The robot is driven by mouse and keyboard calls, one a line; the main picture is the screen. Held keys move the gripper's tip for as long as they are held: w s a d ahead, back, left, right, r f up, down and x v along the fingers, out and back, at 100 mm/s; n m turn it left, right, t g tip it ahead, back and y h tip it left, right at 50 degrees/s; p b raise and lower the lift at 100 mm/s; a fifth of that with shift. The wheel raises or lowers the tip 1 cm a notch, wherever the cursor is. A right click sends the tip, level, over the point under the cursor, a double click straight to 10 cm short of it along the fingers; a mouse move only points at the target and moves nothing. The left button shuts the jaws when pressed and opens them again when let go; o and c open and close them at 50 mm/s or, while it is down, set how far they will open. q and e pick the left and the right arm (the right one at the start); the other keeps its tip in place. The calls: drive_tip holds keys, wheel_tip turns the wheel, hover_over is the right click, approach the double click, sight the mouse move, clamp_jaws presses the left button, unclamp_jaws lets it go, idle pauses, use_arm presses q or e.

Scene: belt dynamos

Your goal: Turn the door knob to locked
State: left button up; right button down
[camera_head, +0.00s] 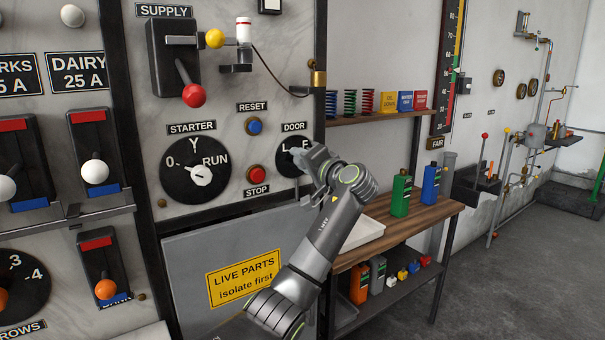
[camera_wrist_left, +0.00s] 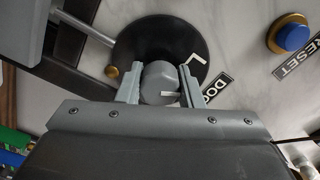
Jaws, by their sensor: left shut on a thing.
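The door knob (camera_wrist_left: 158,76) is a grey round knob on a black dial (camera_wrist_left: 165,40) under the DOOR label (camera_head: 294,127). In the head view the dial (camera_head: 284,168) shows an L at upper left and an F at upper right; my gripper covers most of the knob. My left gripper (camera_head: 301,157) is shut on the knob. In the left wrist view its two fingers stand on either side of the knob. The white line on the knob points right there, toward the DOOR label. Part of the dial's lettering is hidden by a finger. My right gripper is not in view.
Left of the dial are the red STOP button (camera_head: 257,174), blue RESET button (camera_head: 254,126) and STARTER dial (camera_head: 178,181). A grey panel with a yellow warning sign (camera_head: 244,277) lies below. A wooden bench (camera_head: 436,211) with bottles stands at the right.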

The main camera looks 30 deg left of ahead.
use_arm(q)
drive_tip(key=shift+f+n+b, duration=0.2)
drive_tip(key=shift+n+b, duration=1.15)
drive_tip(key=shift+n, duration=0.25)
drive_tip(key=o, duration=1)
drive_tip(key=shift+r, duration=0.1)
drive_tip(key=shift+c, duration=0.2)
drive_tip(key=shift+d, duration=0.1)
drive_tip(key=b+v, duration=0.3)
drive_tip(key=v, duration=1.4)
